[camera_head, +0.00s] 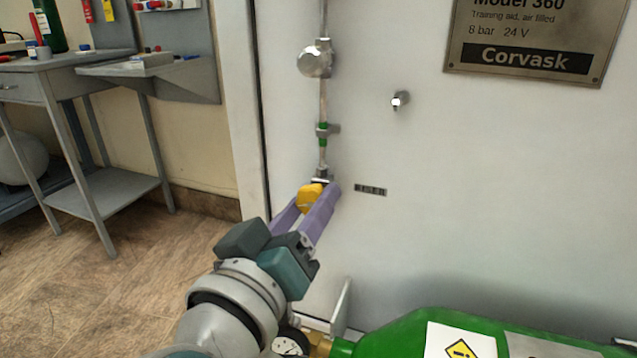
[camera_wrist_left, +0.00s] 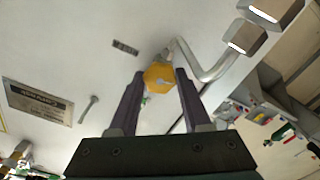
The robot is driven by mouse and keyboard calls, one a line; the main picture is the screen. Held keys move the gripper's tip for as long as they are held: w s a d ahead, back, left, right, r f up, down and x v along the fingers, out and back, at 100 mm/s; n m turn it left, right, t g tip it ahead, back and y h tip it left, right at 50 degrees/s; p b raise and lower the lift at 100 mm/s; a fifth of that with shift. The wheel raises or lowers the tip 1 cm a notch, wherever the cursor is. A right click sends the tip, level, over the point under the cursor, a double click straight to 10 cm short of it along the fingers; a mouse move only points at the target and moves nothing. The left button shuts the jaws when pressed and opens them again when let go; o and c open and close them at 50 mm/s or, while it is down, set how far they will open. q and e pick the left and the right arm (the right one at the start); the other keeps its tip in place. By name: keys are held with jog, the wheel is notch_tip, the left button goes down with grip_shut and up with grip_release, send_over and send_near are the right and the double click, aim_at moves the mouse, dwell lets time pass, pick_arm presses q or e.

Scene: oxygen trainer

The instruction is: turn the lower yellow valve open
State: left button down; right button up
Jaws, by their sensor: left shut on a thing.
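The lower yellow valve (camera_head: 310,197) sits at the bottom of the thin vertical pipe on the white panel. It also shows in the left wrist view (camera_wrist_left: 159,77) as a yellow many-sided knob between two purple fingers. My left gripper (camera_head: 318,200) comes from below and is shut on the yellow valve, one finger on each side. The fingers hide part of the valve in the head view. In the left wrist view my left gripper (camera_wrist_left: 158,88) reaches straight to the valve. My right gripper does not show.
A green cylinder (camera_head: 400,335) with a gauge (camera_head: 290,344) lies below. A small label (camera_head: 370,190) and a metal stub (camera_head: 400,101) are right of the valve. A round metal fitting (camera_head: 317,60) sits higher on the pipe. A grey workbench (camera_head: 75,65) stands left, over open floor.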

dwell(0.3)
pick_arm(q)
jog(key=shift+c, duration=1.8)
grip_release()
jog(key=p+v, duration=0.3)
jog(key=v, duration=0.7)
jog(key=shift+r, duration=0.1)
